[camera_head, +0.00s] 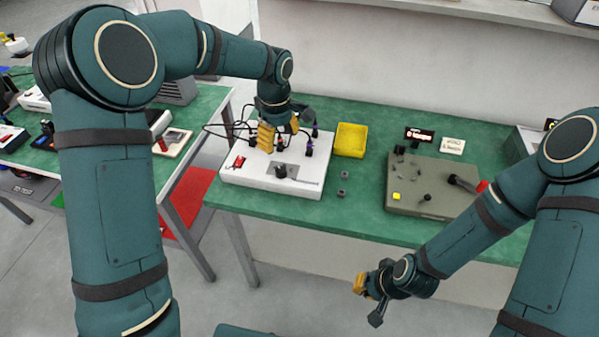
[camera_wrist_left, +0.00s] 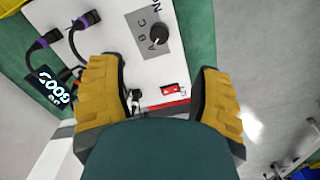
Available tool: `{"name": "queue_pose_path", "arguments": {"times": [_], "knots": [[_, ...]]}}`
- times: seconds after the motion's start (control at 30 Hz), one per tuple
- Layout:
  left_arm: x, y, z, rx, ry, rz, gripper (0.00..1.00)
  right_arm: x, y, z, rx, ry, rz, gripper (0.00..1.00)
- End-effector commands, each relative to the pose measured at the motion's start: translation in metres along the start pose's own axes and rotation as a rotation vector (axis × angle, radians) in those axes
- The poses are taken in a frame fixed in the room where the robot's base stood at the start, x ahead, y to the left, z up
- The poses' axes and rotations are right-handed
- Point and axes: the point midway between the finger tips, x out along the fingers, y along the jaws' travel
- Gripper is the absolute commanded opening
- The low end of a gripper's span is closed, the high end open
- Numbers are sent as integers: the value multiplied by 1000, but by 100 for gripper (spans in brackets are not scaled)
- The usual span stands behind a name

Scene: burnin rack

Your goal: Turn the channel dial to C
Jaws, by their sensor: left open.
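The channel dial is a black knob (camera_head: 281,171) on a grey plate on top of a white box (camera_head: 243,177). My left gripper (camera_head: 279,131) is open and empty above the back of the box, apart from the knob. Its yellow fingers (camera_wrist_left: 160,105) show wide apart. My right gripper (camera_head: 368,296) hangs in front of the table; its opening is unclear.
Black cables with purple-banded plugs (camera_head: 309,149) stand at the back of the box. A red switch (camera_wrist_left: 169,90) is on the box near my left fingers. A yellow tray (camera_head: 350,140) and an olive panel (camera_head: 430,190) with a lever stand to the right on the green table (camera_head: 360,215).

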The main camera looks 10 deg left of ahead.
Motion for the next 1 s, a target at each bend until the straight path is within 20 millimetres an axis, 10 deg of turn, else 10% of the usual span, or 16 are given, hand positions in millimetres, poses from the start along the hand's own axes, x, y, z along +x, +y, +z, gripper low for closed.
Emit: {"name": "queue_pose_path", "arguments": {"times": [0.23,1.0], "knots": [[0,-1,-6,-52,18,-17,65,4,1,0,-1,0,-1,0],[122,-2,-8,-49,17,-15,65,25,9,-2,-3,11,0,0]]}}
